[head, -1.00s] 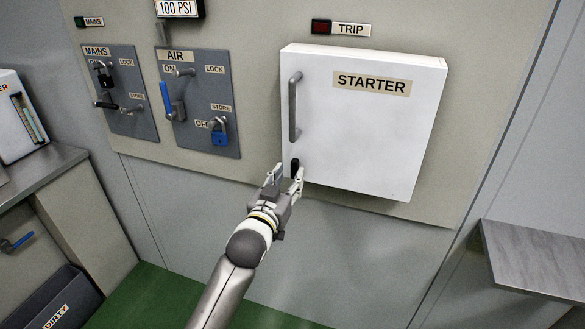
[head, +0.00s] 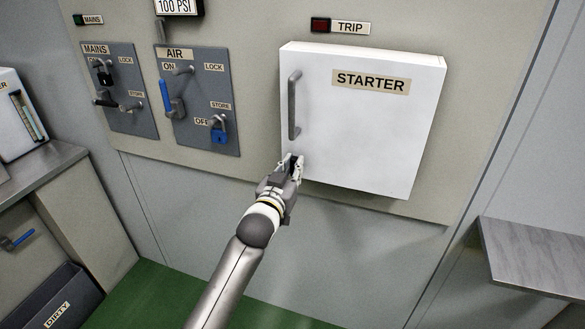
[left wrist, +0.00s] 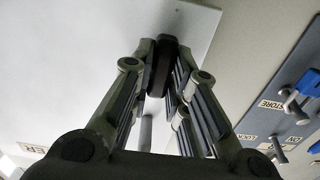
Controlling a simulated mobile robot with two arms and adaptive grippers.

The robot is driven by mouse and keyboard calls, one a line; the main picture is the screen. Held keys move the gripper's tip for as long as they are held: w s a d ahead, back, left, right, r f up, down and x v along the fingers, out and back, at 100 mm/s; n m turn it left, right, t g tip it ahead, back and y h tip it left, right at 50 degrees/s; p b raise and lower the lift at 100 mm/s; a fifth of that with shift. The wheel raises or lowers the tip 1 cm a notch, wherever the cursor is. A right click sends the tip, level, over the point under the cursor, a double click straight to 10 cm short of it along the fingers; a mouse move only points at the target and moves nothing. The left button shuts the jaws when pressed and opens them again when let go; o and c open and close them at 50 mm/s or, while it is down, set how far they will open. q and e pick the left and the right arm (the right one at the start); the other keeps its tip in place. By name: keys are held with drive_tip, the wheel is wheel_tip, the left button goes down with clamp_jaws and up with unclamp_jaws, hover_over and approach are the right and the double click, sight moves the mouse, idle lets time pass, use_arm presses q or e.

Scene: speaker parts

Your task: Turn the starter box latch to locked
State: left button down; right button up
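The white starter box (head: 370,130) hangs on the wall panel with its door shut. Its small black latch sits at the lower left of the door, below the grey handle (head: 294,105). The latch (left wrist: 163,62) stands upright between my left fingertips in the left wrist view. My left gripper (head: 291,163) reaches up to it from below and mostly hides it in the head view. The fingers (left wrist: 165,70) lie close along both sides of the latch and look closed on it. My right gripper is not in view.
Left of the box are the air panel (head: 206,125) with a blue lever and blue padlock, and the mains panel (head: 126,118). A red trip lamp (head: 321,25) is above the box. A grey shelf (head: 535,262) juts out at the lower right.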

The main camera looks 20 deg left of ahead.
use_arm(q)
drive_tip(key=shift+m, duration=0.4)
drive_tip(key=m+p, duration=0.1)
drive_tip(key=m, duration=0.4)
drive_tip(key=m+p, duration=0.2)
drive_tip(key=m, duration=0.4)
drive_tip(key=m+p, duration=0.2)
drive_tip(key=m, duration=0.4)
drive_tip(key=shift+d+f, duration=0.25)
drive_tip(key=shift+d, duration=0.05)
idle(0.4)
drive_tip(key=c, duration=1.4)
unclamp_jaws()
drive_tip(key=shift+s, duration=0.1)
